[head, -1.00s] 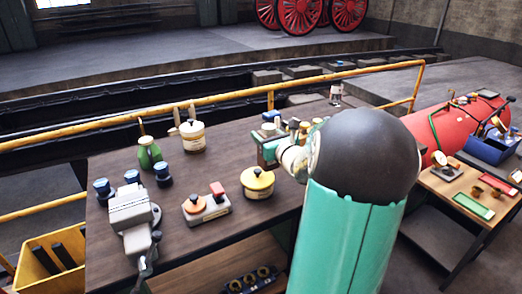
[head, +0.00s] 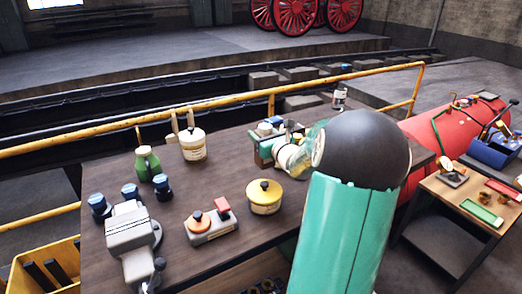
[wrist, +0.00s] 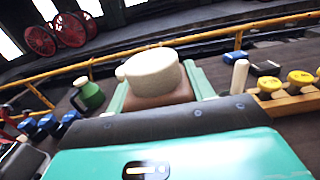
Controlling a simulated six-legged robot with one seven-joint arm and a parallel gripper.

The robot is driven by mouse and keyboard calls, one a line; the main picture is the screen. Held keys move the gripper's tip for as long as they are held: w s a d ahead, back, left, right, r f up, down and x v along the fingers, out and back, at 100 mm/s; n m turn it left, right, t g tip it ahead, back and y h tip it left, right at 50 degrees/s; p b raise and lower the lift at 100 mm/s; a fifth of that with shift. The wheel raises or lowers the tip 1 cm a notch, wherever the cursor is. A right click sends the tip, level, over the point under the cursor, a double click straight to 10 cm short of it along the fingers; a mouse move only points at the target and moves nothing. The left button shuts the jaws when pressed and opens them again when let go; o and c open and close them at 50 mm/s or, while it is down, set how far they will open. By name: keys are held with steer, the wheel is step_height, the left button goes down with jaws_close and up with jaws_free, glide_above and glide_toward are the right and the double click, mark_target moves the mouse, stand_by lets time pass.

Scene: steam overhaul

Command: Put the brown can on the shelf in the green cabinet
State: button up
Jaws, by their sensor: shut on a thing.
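In the wrist view my gripper (wrist: 158,93) has its two green fingers closed on the sides of the brown can (wrist: 156,101). A brown patch of it shows below a pale, rounded top, and the dark palm edge hides its lower part. In the head view my gripper (head: 283,150) is over the right part of the workbench, largely behind the dark ball joint of my arm, so the can cannot be made out clearly there. I cannot identify the green cabinet or its shelf in either view.
A yellow railing (head: 225,99) runs behind. A smaller table (head: 455,205) and a red tank (head: 445,133) stand at right.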

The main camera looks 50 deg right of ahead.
steer(key=w+d+f, duration=0.6)
steer(key=w+f, duration=0.1)
steer(key=f, duration=0.4)
steer(key=shift+d, duration=0.4)
steer(key=shift+w+f, duration=0.1)
steer(key=o, duration=1.2)
steer(key=shift+f, duration=0.15)
steer(key=shift+o, duration=0.2)
